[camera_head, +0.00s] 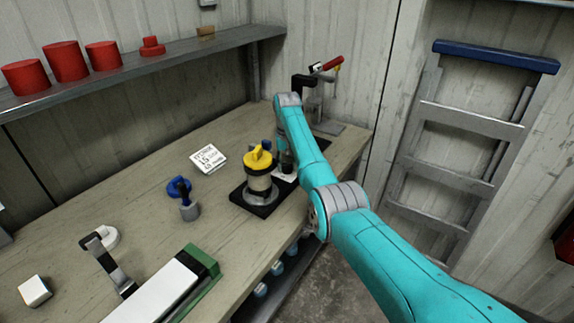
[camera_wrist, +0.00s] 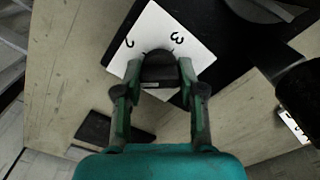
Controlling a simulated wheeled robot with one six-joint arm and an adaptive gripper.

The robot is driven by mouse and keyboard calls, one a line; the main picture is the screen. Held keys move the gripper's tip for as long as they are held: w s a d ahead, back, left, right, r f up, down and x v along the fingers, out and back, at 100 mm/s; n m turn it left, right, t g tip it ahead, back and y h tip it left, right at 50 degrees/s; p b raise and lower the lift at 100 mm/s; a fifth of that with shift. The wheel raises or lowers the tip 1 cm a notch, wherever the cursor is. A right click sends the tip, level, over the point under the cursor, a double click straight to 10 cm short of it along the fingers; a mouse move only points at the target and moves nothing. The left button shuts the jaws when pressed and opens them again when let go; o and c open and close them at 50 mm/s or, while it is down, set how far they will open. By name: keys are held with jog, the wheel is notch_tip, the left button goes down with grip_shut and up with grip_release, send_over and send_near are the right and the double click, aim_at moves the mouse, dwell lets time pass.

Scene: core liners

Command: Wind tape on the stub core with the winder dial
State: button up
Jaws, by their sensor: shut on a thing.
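My gripper (camera_wrist: 160,76) is shut on a black knob, the winder dial (camera_wrist: 160,62). The dial sits on a white plate (camera_wrist: 195,30) marked with numbers; a 2 and a 3 show. In the head view the plate (camera_head: 284,178) lies on the right part of a black base (camera_head: 252,207), and my arm hides most of the dial. On the same base, left of my gripper, stands a tan and grey cylinder (camera_head: 260,184) with a yellow knobbed cap (camera_head: 258,160). I cannot tell whether this cylinder is the stub core or whether tape is on it.
A green and white device (camera_head: 165,290) is at the front. A red-handled press (camera_head: 325,68) stands behind my arm. Red cylinders (camera_head: 66,62) line the shelf.

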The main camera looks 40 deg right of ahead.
jog(key=shift+m, duration=1.6)
jog(key=o, duration=1.1)
jog(key=shift+o, duration=0.2)
notch_tip(320, 180, up, 12)
jog(key=shift+c, duration=0.2)
